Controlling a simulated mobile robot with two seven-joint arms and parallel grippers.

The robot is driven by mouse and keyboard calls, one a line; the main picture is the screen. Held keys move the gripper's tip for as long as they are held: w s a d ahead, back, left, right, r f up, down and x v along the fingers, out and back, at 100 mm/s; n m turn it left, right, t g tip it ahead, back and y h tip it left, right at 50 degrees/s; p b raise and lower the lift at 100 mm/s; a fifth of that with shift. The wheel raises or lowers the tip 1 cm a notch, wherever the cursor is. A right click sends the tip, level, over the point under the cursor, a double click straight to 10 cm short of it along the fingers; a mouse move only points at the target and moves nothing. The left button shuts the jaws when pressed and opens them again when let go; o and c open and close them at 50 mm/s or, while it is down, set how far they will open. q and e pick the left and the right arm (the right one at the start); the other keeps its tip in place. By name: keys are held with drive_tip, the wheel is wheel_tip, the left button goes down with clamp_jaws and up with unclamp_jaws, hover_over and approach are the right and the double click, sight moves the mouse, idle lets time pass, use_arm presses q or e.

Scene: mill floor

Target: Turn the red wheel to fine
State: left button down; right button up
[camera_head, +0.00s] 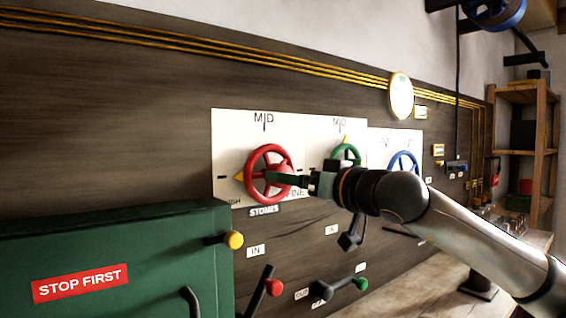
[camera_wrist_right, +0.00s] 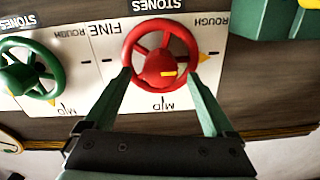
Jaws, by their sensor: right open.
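The red wheel (camera_head: 270,151) is on a white wall plate above a STONES label. Its yellow pointer (camera_head: 239,178) points left, to the rough side; MID is at the top and FINE (camera_head: 296,192) at the lower right. In the right wrist view, upside down, the red wheel (camera_wrist_right: 160,50) lies between the open fingers of my right gripper (camera_wrist_right: 158,74), the tips near opposite sides of its lower rim. My left gripper is not in view.
A green wheel (camera_head: 346,155) and a blue wheel (camera_head: 404,163) are on plates to the right. A green cabinet (camera_head: 120,250) marked STOP FIRST juts out at lower left. A yellow knob (camera_head: 233,240), red-knobbed lever (camera_head: 274,287) and green-knobbed lever (camera_head: 361,284) stick out below.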

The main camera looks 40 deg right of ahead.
drive_tip(key=shift+w+d+p, duration=0.15)
drive_tip(key=shift+w+p, duration=0.9)
drive_tip(key=shift+w, duration=0.7)
drive_tip(key=shift+c, duration=1.4)
drive_tip(key=c, duration=1.1)
